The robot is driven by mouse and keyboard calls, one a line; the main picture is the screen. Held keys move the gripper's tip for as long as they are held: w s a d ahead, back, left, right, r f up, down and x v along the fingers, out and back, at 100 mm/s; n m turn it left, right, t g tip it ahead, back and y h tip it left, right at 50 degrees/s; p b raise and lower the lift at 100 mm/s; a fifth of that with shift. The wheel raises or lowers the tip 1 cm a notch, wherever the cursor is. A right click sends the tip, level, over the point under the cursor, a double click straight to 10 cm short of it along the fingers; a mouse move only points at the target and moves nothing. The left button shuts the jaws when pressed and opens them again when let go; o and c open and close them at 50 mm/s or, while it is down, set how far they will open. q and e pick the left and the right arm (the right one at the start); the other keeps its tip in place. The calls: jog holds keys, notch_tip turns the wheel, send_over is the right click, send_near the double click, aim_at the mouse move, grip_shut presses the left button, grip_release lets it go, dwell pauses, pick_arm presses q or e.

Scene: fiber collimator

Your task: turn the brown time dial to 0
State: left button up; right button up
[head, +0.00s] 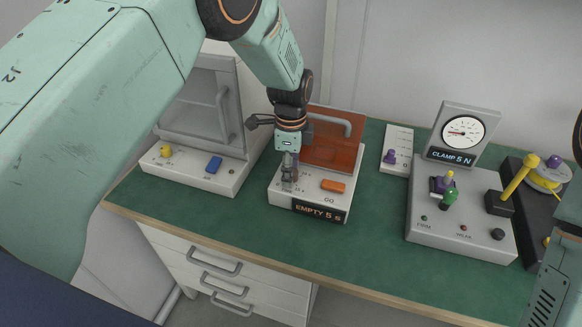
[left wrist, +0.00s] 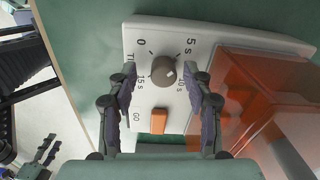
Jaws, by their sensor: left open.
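The brown time dial (left wrist: 164,70) sits on the white front panel of a box with an orange cover, with the marks 0, 5 s, 10 s and 15 s around it. I cannot read its pointer surely. The box's display (head: 318,213) reads "EMPTY 5 s". My left gripper (head: 289,184) points down over the panel; in the left wrist view its open fingers (left wrist: 160,66) stand on either side of the dial, with gaps showing. In the head view the gripper hides the dial. What looks like my right gripper (left wrist: 44,158) shows small at the lower left of the left wrist view.
An orange GO button (head: 333,186) is beside the dial, and the orange cover (head: 335,145) is behind. A white cabinet with a blue button (head: 214,164) stands left. The clamp device (head: 462,220) stands right. Bare green bench top (head: 370,225) lies between.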

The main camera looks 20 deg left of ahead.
pick_arm(q)
jog(key=shift+w+d+f, duration=0.15)
jog(key=shift+w+f, duration=0.05)
jog(key=shift+w, duration=0.15)
jog(key=c, duration=0.6)
jog(key=shift+s+r, duration=0.15)
jog(key=shift+c, duration=1.2)
grip_shut()
pick_arm(e)
jog(key=shift+w+d+f, duration=0.1)
jog(key=shift+w, duration=0.1)
pick_arm(q)
jog(key=shift+n, duration=0.3)
pick_arm(e)
jog(key=shift+r, duration=0.25)
pick_arm(q)
jog(key=n+p, duration=0.1)
jog(key=n, duration=0.1)
jog(key=shift+n+p, duration=0.4)
jog(key=n+p, duration=0.1)
jog(key=n, duration=0.3)
jog(key=shift+n, duration=0.3)
jog(key=n, duration=0.4)
jog(key=shift+p, duration=0.4)
jog(key=n, duration=0.5)
jog(key=shift+n, duration=0.4)
pick_arm(e)
notch_tip(320, 180, up, 3)
jog(key=shift+r, duration=0.1)
